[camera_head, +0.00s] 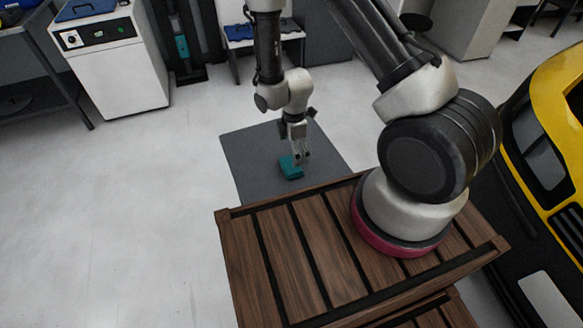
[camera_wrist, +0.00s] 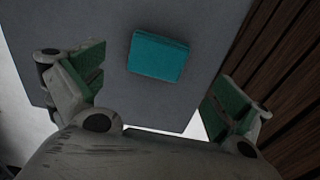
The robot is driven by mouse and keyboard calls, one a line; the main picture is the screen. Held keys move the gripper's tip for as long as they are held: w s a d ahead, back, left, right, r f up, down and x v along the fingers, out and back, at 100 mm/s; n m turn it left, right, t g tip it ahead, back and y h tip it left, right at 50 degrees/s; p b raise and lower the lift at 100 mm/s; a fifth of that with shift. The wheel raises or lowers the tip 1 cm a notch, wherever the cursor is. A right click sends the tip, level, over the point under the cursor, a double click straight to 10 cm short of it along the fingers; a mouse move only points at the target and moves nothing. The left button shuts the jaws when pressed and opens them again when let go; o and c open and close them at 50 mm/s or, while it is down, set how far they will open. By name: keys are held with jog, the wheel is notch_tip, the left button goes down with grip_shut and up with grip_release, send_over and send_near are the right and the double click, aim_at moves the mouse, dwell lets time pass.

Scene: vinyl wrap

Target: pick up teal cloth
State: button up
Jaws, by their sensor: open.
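The teal cloth (camera_head: 291,167) is a small folded block lying on a grey mat (camera_head: 250,155) on the floor, just beyond the wooden slatted platform. In the wrist view the teal cloth (camera_wrist: 158,57) lies ahead of the fingertips and between their lines, a little left of the picture's middle. My gripper (camera_head: 299,157) hangs just above and to the right of the cloth in the head view. In the wrist view my gripper (camera_wrist: 160,78) has its two green-padded fingers spread wide with nothing between them. I cannot tell the exact gap to the cloth.
The wooden slatted platform (camera_head: 272,265) bears my arm's base, close to the mat. A yellow car (camera_head: 555,120) stands at the right. A white cabinet (camera_head: 115,75) and a grey table (camera_head: 45,60) stand at the back left. The pale floor at left is clear.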

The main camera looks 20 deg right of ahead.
aim_at(291, 164)
jog(key=f, duration=0.7)
jog(key=shift+w+a+f, duration=0.1)
jog(key=shift+a+f, duration=0.2)
jog(key=shift+a, duration=0.05)
jog(key=c, duration=0.9)
